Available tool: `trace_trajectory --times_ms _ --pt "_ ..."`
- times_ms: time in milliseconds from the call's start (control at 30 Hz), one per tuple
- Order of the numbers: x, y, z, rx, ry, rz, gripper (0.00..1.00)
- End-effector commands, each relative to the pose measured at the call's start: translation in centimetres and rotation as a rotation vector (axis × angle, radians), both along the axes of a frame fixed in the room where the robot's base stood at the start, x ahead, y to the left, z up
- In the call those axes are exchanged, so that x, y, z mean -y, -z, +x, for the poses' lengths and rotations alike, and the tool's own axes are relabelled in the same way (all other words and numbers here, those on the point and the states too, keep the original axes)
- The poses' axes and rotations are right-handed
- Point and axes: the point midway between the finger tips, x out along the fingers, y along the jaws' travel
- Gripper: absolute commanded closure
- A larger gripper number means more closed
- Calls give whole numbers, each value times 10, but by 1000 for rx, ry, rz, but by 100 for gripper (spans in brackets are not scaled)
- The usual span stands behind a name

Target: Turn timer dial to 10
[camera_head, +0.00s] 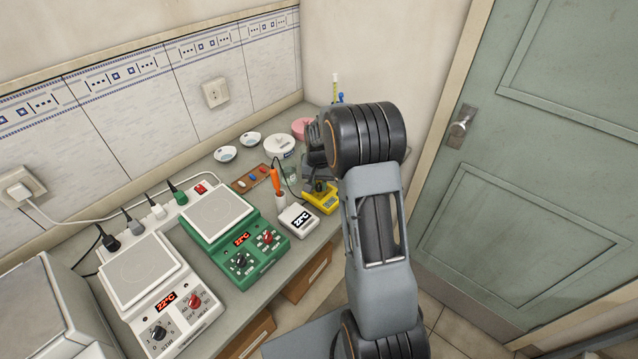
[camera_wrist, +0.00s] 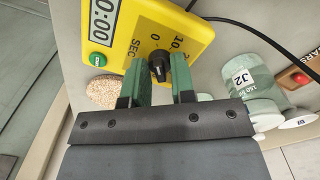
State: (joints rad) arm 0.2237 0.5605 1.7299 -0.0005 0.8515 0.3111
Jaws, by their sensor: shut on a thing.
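The yellow timer (camera_wrist: 150,28) fills the top of the wrist view, with a grey display (camera_wrist: 102,20) showing zeros, a green button and the printed marks 0, 10 and SEC. Its black dial (camera_wrist: 159,66) sits between the green fingers of my gripper (camera_wrist: 161,76), which is shut on it. I cannot tell exactly which mark the dial points to. In the head view the yellow timer (camera_head: 322,202) lies near the bench's right end, with my gripper (camera_head: 319,186) over it and hiding part of it.
A labelled jar J2 (camera_wrist: 246,77) stands right of the timer in the wrist view. A black cable runs by the timer.

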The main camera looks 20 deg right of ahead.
Motion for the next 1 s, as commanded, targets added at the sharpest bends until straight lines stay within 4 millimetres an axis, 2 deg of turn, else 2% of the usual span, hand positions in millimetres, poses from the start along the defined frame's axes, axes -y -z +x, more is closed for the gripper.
trace_trajectory --times_ms 333,1000 --pt "-3 1 0 1 124 0 100" --pt "-3 0 1 2 680 0 100"
